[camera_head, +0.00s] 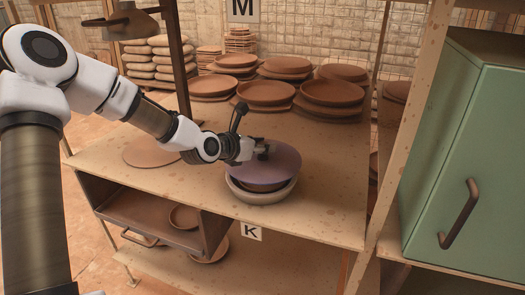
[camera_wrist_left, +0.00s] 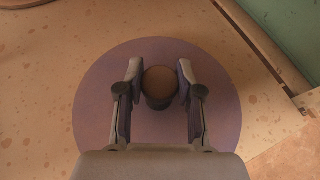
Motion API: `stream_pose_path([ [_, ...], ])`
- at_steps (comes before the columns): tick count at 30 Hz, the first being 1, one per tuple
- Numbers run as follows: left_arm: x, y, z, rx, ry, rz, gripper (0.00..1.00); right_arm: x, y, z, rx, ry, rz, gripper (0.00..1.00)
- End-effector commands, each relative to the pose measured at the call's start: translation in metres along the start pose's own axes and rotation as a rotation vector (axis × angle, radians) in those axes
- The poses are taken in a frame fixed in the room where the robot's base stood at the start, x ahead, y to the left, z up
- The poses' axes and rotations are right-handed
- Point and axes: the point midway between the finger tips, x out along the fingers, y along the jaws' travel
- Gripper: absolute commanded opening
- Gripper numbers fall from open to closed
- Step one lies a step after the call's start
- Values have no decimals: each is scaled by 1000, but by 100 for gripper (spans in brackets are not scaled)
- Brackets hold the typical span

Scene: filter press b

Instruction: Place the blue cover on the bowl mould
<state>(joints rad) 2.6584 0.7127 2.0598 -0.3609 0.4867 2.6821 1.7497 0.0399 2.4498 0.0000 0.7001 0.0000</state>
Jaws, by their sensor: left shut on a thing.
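The blue cover (camera_head: 283,161) looks purple. It is a round disc with a knob (camera_wrist_left: 160,82) at its centre. My left gripper (camera_head: 262,149) is shut on this knob, with a finger on each side of it in the left wrist view (camera_wrist_left: 159,78). The pale bowl mould (camera_head: 262,197) stands on the table near its front edge, under the cover. The cover hides much of its inside; a dark gap shows between them at the front. I cannot tell whether they touch. My right gripper is not in view.
Stacks of brown plates (camera_head: 265,92) stand behind on the wooden table (camera_head: 325,205). A flat round board (camera_head: 150,152) lies to the left. A wooden post (camera_head: 408,130) and a green cabinet (camera_head: 470,150) stand to the right.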

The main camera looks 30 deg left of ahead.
Motion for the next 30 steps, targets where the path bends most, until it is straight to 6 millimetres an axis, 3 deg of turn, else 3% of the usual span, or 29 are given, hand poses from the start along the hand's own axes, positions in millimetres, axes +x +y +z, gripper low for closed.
stream_pose_path([
  [3,11,11,0,1,3,1,0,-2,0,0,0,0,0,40],
  [9,22,9,-30,0,2,-1,0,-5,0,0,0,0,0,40],
  [30,26,9,-42,0,-1,-1,0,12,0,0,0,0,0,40],
])
